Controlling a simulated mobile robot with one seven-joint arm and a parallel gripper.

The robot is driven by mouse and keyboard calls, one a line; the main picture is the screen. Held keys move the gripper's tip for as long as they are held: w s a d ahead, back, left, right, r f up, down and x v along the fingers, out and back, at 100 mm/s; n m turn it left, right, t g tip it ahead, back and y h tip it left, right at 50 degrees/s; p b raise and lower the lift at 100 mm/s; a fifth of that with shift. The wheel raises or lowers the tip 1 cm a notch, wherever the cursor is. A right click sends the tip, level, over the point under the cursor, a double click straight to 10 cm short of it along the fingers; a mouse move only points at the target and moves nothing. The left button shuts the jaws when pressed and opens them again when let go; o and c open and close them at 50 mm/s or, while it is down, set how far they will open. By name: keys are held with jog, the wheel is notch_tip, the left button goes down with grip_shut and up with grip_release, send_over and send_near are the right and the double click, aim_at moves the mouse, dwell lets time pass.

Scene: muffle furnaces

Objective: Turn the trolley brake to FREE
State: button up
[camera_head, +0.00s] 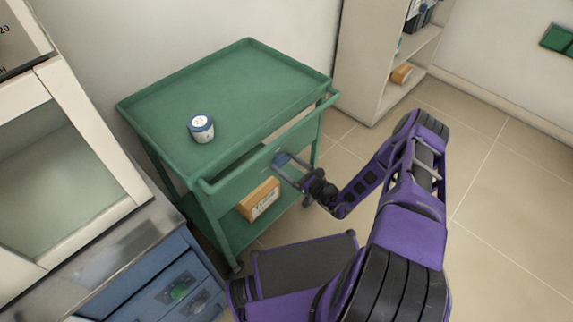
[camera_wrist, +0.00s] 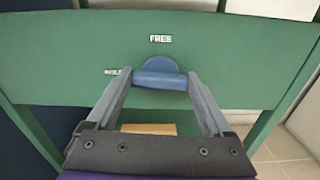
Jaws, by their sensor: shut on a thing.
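The green trolley (camera_head: 240,80) stands against the wall in the head view. Its green front panel (camera_wrist: 60,60) fills much of the wrist view. A blue brake knob (camera_wrist: 160,66) with a rounded top and a thick bar sits on this panel. The white FREE label (camera_wrist: 160,39) is directly above the knob. A second white label (camera_wrist: 117,71) to the left is partly hidden by a finger. My gripper (camera_wrist: 159,78) is shut on the knob, one finger at each end of the bar. In the head view my gripper (camera_head: 288,167) is at the trolley's front panel.
A white-and-blue lidded jar (camera_head: 201,128) stands on the trolley top. An orange box (camera_head: 259,199) lies on the lower shelf. A blue drawer cabinet (camera_head: 165,275) is at the lower left, and a shelf unit (camera_head: 365,65) is behind. The tiled floor at right is clear.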

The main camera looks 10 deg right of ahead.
jog(key=m+b, duration=0.1)
jog(key=m, duration=0.3)
jog(key=shift+d+f+b, duration=0.15)
jog(key=shift+b, duration=0.25)
jog(key=m+b, duration=0.1)
jog(key=m, duration=0.8)
jog(key=shift+f+m, duration=0.1)
jog(key=shift+m, duration=2)
jog(key=o, duration=1.1)
jog(key=shift+o, duration=0.2)
jog(key=shift+d, duration=0.1)
